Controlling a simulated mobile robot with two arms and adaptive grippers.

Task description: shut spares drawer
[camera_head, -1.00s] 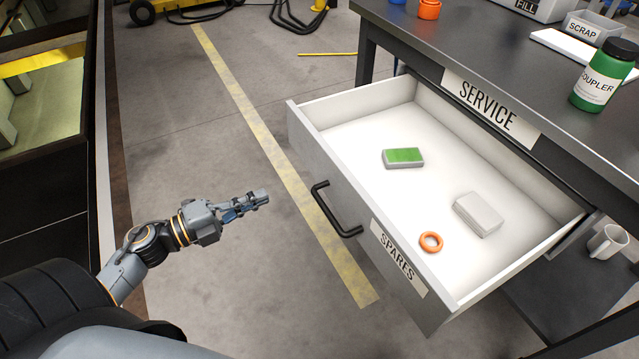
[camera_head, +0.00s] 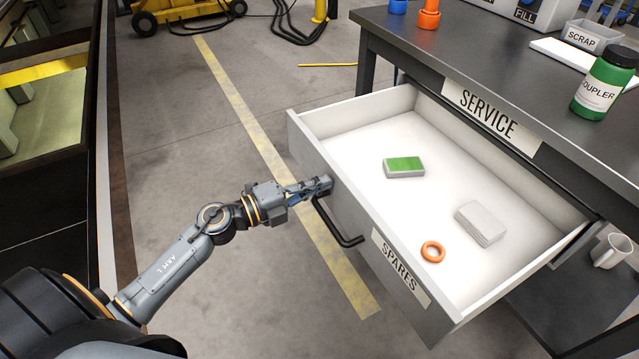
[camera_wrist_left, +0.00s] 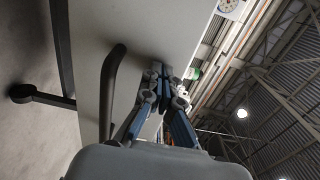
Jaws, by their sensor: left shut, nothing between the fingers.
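The spares drawer (camera_head: 372,220) stands pulled out from the service bench, with a white inside and a SPARES label on its grey front. Its black bar handle (camera_head: 338,226) is on the front; it also shows in the left wrist view (camera_wrist_left: 108,90). My left gripper (camera_head: 328,183) is shut and empty, its tips at the drawer front beside the handle's far end. In the left wrist view the gripper (camera_wrist_left: 160,72) points at the grey front, next to the handle; whether it touches cannot be told. My right gripper is not in view.
In the drawer lie a green-topped block (camera_head: 404,167), a grey block (camera_head: 480,222) and an orange ring (camera_head: 432,251). The bench top (camera_head: 470,55) carries a green bottle (camera_head: 603,85) and a scrap bin (camera_head: 592,37). A white mug (camera_head: 611,251) sits on the lower shelf. Floor left of the drawer is clear.

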